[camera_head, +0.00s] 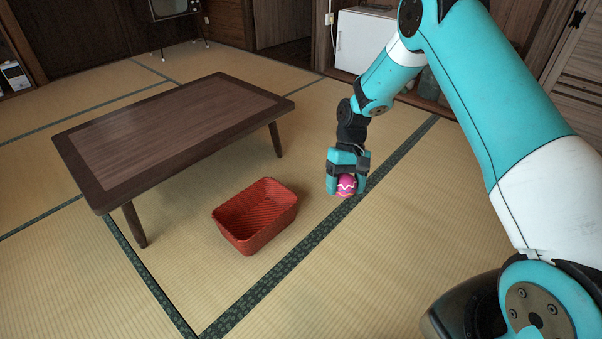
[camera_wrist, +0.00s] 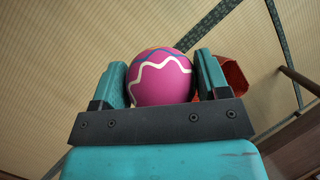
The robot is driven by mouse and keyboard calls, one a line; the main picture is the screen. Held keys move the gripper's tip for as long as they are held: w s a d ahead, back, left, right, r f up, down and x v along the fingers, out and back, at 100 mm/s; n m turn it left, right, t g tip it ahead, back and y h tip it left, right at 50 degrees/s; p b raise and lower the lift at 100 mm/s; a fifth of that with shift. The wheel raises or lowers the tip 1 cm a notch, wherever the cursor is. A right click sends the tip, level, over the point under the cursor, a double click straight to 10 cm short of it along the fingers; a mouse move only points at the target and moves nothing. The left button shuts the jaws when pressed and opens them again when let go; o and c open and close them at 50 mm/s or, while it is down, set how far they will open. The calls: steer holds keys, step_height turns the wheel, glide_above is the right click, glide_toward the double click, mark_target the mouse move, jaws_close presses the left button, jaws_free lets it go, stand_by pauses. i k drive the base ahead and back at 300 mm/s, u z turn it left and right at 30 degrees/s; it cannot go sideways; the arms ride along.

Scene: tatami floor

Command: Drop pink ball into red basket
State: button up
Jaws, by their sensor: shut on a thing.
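The pink ball (camera_head: 346,185) with white and blue wavy lines is held between the fingers of my gripper (camera_head: 347,178). In the wrist view the ball (camera_wrist: 160,78) fills the gap between the two teal fingers of the gripper (camera_wrist: 160,85). The red basket (camera_head: 256,233) stands upright on the tatami, to the left of and nearer than the gripper. Its inside looks empty in the head view. In the wrist view part of the basket (camera_wrist: 237,79) shows behind the right finger. The ball is to the right of the basket, not over it.
A low brown wooden table (camera_head: 170,125) stands on the left, close behind the basket. A white cabinet (camera_head: 364,42) and a television (camera_head: 174,9) are at the back. The tatami floor between basket and gripper is clear.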

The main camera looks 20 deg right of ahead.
mark_target(262, 222)
steer(key=z, duration=0.25)
steer(key=i, duration=1.15)
steer(key=u, duration=0.6)
